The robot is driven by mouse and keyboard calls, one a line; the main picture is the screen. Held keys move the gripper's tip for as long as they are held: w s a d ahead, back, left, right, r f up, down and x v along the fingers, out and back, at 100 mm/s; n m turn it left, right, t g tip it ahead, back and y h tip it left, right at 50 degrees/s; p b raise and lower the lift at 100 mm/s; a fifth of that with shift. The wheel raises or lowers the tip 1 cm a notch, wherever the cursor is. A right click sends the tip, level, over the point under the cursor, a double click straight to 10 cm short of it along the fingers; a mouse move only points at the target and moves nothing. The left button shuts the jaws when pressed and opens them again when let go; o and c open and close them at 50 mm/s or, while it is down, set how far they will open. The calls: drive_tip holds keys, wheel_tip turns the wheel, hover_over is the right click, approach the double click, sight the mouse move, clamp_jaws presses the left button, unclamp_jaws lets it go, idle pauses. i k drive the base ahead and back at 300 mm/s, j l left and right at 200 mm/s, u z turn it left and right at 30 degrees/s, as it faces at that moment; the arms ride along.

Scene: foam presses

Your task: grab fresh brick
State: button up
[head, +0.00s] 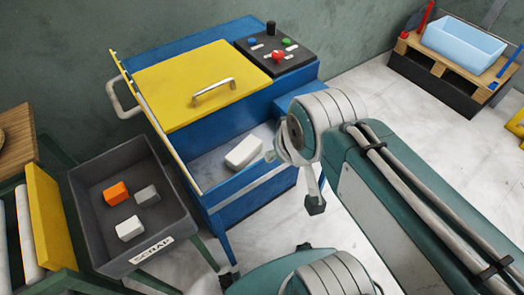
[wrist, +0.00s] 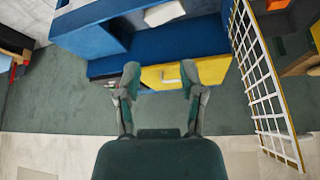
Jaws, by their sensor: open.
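A white brick (head: 243,152) lies in the open front bay of the blue press (head: 225,215), below its yellow lid (head: 180,85). The same white brick shows at the top of the wrist view (wrist: 163,13). My gripper (wrist: 160,70) is open and empty, its two fingers spread wide, with the yellow lid and its handle seen beyond and between them. In the head view my arm's end hangs just right of the bay, apart from the brick; the fingers are partly hidden by the wrist there.
A grey scrap bin (head: 90,240) at the left holds an orange, a grey and a white brick. A white grid guard (wrist: 262,90) stands at the press's side. A control box (head: 275,60) sits on the press. A light blue tub (head: 462,42) stands on a pallet at the far right.

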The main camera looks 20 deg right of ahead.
sight(237, 159)
drive_tip(key=i+l+u, duration=0.15)
drive_tip(key=l+u, duration=0.2)
drive_tip(key=i+l+u, duration=0.15)
drive_tip(key=l+u, duration=0.6)
drive_tip(key=l, duration=0.15)
